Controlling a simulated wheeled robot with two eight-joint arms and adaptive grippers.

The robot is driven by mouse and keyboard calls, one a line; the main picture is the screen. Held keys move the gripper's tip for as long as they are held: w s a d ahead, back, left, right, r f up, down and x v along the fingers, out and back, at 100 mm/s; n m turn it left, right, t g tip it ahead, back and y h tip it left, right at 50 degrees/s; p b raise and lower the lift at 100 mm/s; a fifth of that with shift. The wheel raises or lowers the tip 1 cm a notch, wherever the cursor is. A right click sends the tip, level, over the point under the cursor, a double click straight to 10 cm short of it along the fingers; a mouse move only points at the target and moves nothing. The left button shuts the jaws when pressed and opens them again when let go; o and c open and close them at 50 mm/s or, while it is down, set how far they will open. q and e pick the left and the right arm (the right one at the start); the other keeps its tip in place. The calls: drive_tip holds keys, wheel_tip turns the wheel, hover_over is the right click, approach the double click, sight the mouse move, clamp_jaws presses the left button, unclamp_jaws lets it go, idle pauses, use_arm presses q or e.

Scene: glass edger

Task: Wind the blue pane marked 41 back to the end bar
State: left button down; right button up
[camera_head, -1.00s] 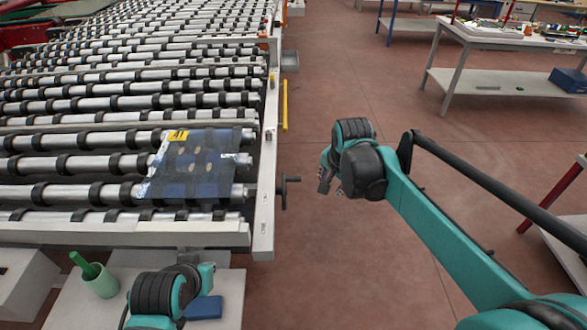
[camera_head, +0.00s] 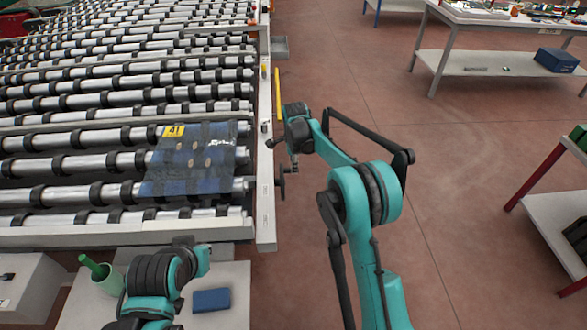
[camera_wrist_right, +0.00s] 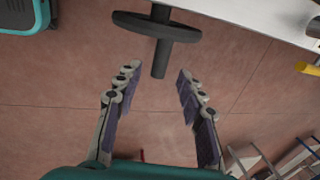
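The blue pane (camera_head: 200,175), with a yellow 41 label (camera_head: 173,131) at its far left corner, lies across the black-ringed rollers near the front right of the conveyor. A pale bar (camera_head: 120,234) closes the conveyor's near end, apart from the pane. A dark handwheel (camera_head: 281,181) sits on the outer right side rail; it also shows in the right wrist view (camera_wrist_right: 140,24). My right gripper (camera_wrist_right: 155,90) is open and empty, the wheel's protruding handle (camera_wrist_right: 160,58) ahead between its fingertips, not touching.
A white table (camera_head: 235,275) below the conveyor holds a green cup (camera_head: 105,280) and a blue block (camera_head: 211,300). A yellow bar (camera_head: 277,92) stands along the side rail. Workbenches stand right. The red floor between is clear.

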drive_tip(key=shift+w+f+b, duration=0.2)
drive_tip(key=shift+f, duration=0.65)
drive_tip(key=shift+w+f+b, duration=0.15)
drive_tip(key=shift+f, duration=0.7)
clamp_jaws()
drive_tip(key=shift+s, duration=0.15)
drive_tip(key=shift+s+f+t+b, duration=0.3)
drive_tip(key=shift+s+t+b, duration=0.5)
drive_tip(key=shift+t+b, duration=0.3)
drive_tip(key=shift+s+f+t+b, duration=0.35)
drive_tip(key=shift+s+t+b, duration=0.55)
drive_tip(key=shift+t, duration=0.35)
drive_tip(key=shift+s+f+t+b, duration=0.3)
drive_tip(key=shift+s+t+b, duration=0.4)
drive_tip(key=shift+t+b, duration=0.4)
